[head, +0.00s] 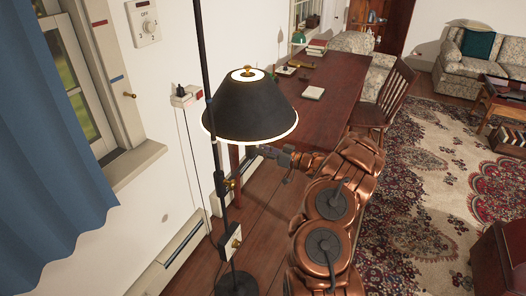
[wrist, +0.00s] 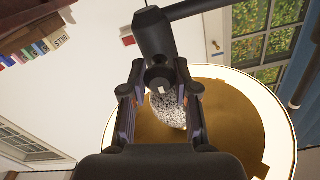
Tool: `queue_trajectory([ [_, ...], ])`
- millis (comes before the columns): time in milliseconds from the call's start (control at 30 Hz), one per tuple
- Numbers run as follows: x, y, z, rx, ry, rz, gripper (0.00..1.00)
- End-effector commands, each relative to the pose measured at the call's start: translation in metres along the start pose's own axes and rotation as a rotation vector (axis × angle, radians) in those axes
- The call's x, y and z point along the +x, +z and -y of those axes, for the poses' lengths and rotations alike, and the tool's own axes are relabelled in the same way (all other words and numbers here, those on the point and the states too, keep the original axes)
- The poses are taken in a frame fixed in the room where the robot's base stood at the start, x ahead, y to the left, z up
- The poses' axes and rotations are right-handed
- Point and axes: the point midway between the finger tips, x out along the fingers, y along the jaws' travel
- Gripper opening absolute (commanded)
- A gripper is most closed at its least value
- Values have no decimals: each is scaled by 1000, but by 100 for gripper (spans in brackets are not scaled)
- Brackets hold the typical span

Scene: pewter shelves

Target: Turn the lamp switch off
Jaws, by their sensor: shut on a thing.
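The lamp (head: 250,108) is a black cone shade with a brass finial on a thin dark stand. Its lower rim glows, so it looks lit. My gripper (head: 270,152) is just under the right side of the shade. The wrist view looks up into the shade's gold inside (wrist: 235,130), with a pale speckled bulb (wrist: 168,112). There my gripper (wrist: 160,92) has its two fingers on either side of a dark knob-like part under the lamp socket, which seems to be the lamp switch (wrist: 158,74). The fingers partly hide the contact.
A reddish wooden desk (head: 335,85) with books and a chair (head: 392,95) stands behind the lamp. A wall dial marked OFF (head: 145,25) is at upper left. A blue curtain (head: 50,150) hangs left. Patterned carpet (head: 420,160) lies open at right.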

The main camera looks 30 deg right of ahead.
Motion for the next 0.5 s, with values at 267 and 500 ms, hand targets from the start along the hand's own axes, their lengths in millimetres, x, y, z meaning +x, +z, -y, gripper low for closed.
queue_trajectory([
  [267,0,0,0,0,-1,0,0],
  [500,0,1,0,-29,-1,0,0],
])
